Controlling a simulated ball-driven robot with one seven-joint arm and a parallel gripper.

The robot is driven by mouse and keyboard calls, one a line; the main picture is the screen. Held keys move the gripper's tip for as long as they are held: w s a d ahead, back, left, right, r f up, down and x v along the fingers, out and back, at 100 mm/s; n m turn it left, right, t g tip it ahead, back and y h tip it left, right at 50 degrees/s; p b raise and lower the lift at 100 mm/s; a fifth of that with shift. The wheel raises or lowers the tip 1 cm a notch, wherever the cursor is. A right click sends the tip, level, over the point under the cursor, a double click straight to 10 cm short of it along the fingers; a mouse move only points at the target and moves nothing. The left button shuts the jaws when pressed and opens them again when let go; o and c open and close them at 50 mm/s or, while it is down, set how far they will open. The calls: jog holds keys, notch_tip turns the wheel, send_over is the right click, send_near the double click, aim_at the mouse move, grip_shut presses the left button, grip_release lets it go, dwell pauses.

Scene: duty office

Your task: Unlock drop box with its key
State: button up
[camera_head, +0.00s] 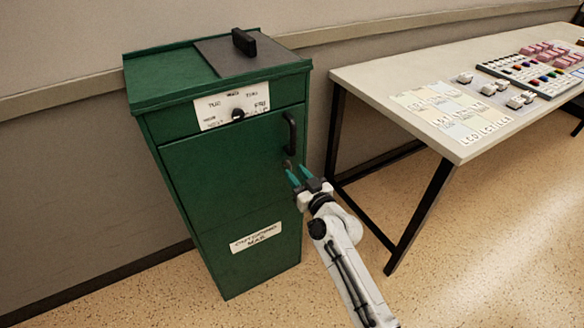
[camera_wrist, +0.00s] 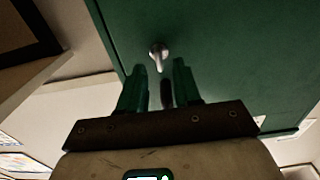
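The green drop box (camera_head: 215,190) stands against the wall with its door closed. A dark bar handle (camera_head: 290,132) is at the door's upper right. A small metal piece (camera_wrist: 158,54) sticks out from the door in the wrist view; it looks like the key at the lock, but its shape is too small to be sure. It shows faintly in the head view (camera_head: 288,164), below the handle. My gripper (camera_head: 298,175) is just in front of it, its teal fingers apart with nothing between them. In the wrist view the fingertips (camera_wrist: 158,78) straddle the line to the metal piece.
A white table (camera_head: 455,140) with dark legs stands to the right, holding cards, a tray of coloured pieces and small items. A dial plate (camera_head: 215,112) is above the door, and a dark plate with a black grip (camera_head: 244,41) is on top. Floor in front is clear.

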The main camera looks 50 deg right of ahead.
aim_at(291, 168)
jog(key=shift+x, duration=1.55)
grip_shut()
